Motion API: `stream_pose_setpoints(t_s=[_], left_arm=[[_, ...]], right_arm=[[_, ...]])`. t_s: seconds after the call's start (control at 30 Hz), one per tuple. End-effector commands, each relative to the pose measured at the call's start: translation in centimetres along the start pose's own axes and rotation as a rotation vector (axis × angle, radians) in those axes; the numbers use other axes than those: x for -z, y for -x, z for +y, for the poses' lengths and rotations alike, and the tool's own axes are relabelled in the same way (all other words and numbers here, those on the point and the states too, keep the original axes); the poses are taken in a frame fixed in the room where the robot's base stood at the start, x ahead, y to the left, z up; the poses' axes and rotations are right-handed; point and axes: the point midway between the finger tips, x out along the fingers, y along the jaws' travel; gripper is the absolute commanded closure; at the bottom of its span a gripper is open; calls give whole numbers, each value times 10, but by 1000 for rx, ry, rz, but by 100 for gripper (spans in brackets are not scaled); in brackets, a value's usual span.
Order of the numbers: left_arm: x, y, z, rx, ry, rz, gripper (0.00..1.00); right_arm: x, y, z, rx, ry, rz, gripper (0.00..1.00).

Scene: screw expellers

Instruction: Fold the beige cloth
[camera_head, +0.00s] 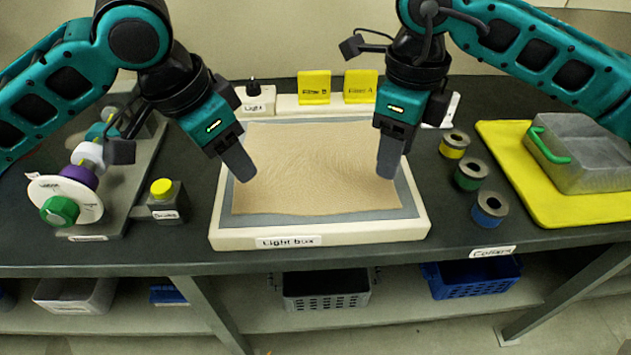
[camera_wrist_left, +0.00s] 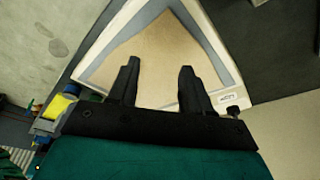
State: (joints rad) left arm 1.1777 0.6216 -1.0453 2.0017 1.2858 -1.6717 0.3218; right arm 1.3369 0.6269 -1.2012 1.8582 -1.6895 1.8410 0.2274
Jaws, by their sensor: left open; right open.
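The beige cloth (camera_head: 318,180) lies spread out flat, with slight wrinkles, on the light box (camera_head: 320,237). It covers most of the grey top panel. My left gripper (camera_head: 242,172) is open and empty above the cloth's left side. My right gripper (camera_head: 388,168) is open and empty above the cloth's right side. In the left wrist view the fingers of my left gripper (camera_wrist_left: 157,85) stand apart, with the cloth (camera_wrist_left: 155,55) beyond them and nothing between them. I cannot tell whether either fingertip touches the cloth.
Yellow filter plates (camera_head: 314,88) stand behind the light box. Several collars (camera_head: 468,174) stand to its right, beside a yellow mat (camera_head: 590,208) with a metal box (camera_head: 590,160). A device with a green knob (camera_head: 60,210) and a yellow-button switch (camera_head: 165,200) are at left.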

Motion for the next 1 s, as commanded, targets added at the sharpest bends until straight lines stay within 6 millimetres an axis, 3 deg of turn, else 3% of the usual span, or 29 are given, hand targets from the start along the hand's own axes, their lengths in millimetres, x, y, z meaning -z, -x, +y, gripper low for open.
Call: stream_pose_setpoints(t_s=[0.17,0.6,1.0], left_arm=[[-4,-11,0,-1,1,-5,51],[-22,-69,0,-1,2,-3,51],[-24,-76,0,1,0,0,51]], right_arm=[[1,-11,-1,3,-1,6,51],[1,-72,0,2,-1,3,51],[0,-80,-1,3,0,1,51]])
